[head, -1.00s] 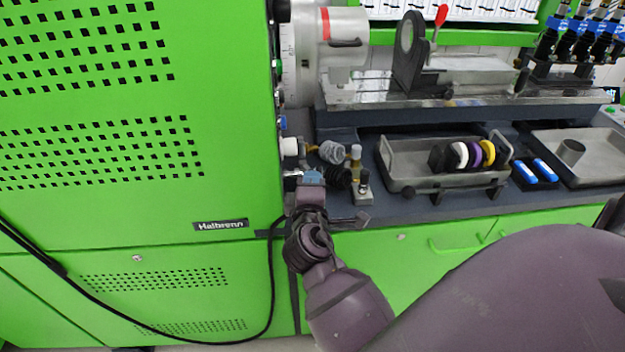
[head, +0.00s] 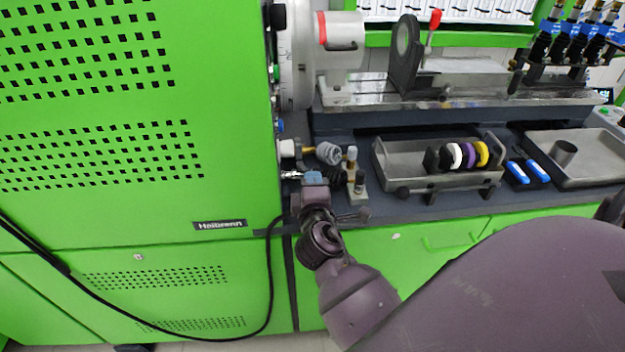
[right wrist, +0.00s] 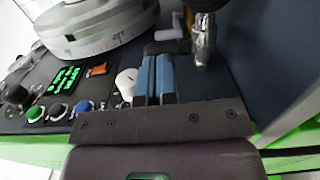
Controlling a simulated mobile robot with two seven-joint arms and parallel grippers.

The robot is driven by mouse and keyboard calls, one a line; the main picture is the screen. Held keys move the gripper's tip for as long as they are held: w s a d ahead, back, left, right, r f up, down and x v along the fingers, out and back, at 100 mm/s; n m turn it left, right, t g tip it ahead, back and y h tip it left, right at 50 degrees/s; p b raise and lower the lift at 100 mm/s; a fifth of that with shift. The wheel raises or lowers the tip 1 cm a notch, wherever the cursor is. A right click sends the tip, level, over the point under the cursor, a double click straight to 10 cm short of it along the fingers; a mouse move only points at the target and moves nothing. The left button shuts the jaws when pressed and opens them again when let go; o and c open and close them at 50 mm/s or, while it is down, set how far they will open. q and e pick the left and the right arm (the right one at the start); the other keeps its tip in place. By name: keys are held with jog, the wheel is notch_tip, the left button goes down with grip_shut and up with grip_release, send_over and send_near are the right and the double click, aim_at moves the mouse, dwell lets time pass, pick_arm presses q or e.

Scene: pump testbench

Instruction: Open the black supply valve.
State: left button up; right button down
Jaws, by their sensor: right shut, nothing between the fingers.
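My right gripper (head: 313,178) is at the right side of the green cabinet, by its hose fittings. Its blue fingertips are together with nothing between them; they also show in the right wrist view (right wrist: 156,78). A black ribbed part (head: 338,177), possibly the black supply valve or its hose, sits just right of the fingertips, partly hidden. A silver fitting (head: 291,174) sticks out of the cabinet just left of them. I cannot tell the valve's position. My left gripper is not in view.
A white knob (head: 287,148) and a grey ribbed connector (head: 328,153) are just above the gripper. A small metal block with posts (head: 356,188) stands close on the right. A grey tray (head: 402,184) with coloured rings lies further right. Panel buttons (right wrist: 57,111) show in the wrist view.

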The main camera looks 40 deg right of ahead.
jog(key=shift+w+d+n+t+y+p, duration=0.15)
jog(key=shift+d+n+t+y+p, duration=0.3)
jog(key=shift+d+n+y+p, duration=0.55)
jog(key=shift+w+d+n+t+y+p, duration=0.2)
jog(key=shift+d+n+t+y+p, duration=0.25)
jog(key=shift+d+y+p, duration=0.85)
jog(key=shift+w+d+n+t+y+p, duration=0.15)
jog(key=shift+d+n+t+y+p, duration=0.45)
jog(key=shift+d, duration=0.95)
jog(key=shift+y, duration=0.4)
